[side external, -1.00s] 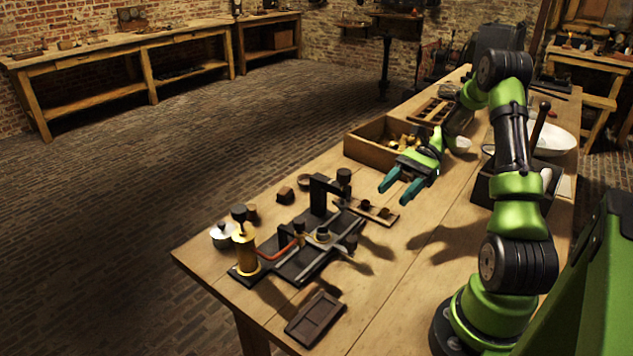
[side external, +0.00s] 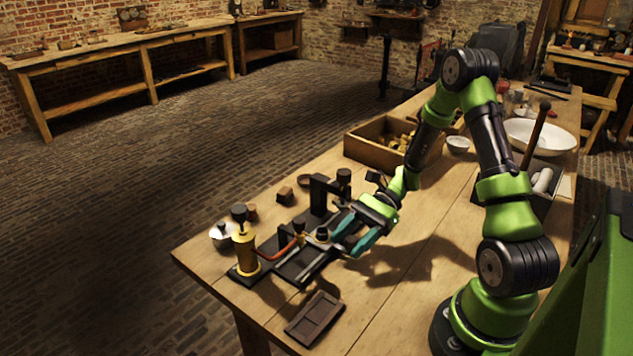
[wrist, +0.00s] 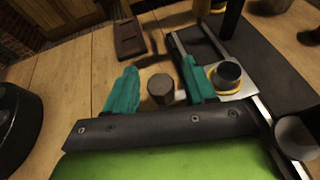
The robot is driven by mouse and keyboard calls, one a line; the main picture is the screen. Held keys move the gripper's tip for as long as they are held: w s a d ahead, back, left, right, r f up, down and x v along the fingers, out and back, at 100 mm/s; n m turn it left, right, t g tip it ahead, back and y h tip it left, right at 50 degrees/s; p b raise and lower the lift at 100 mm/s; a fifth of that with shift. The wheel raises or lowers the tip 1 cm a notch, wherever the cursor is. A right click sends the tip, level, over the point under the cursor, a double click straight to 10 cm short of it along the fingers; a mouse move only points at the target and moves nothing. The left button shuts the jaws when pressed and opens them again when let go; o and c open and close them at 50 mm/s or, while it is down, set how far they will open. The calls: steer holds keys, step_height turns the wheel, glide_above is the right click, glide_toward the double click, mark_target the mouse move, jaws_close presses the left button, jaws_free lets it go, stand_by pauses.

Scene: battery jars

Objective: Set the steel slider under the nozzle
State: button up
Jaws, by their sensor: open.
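The steel slider (side external: 320,243) lies on the dark rail base on the bench and carries a small dark cup in a yellow ring. In the wrist view its pale plate (wrist: 243,88) sits between the rails, with a rod and round knob (wrist: 160,88) reaching toward my gripper. My gripper (side external: 352,238) is open at the slider's right end. In the wrist view the knob is between my fingers (wrist: 158,78), with visible gaps on both sides. A dark arched stand (side external: 318,192) rises behind the slider; I cannot clearly pick out the nozzle.
A brass pump (side external: 245,252) with a reddish pipe stands left of the rails. A dark wooden tray (side external: 315,318) lies in front. A wooden box (side external: 365,152) with several small parts is behind my arm.

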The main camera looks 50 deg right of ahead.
jaws_close()
stand_by(0.3)
steer(key=shift+a, duration=0.1)
steer(key=a, duration=0.8)
steer(key=shift+a, duration=0.2)
jaws_free()
steer(key=shift+d, duration=0.15)
steer(key=v, duration=1.6)
steer(key=shift+d, duration=0.3)
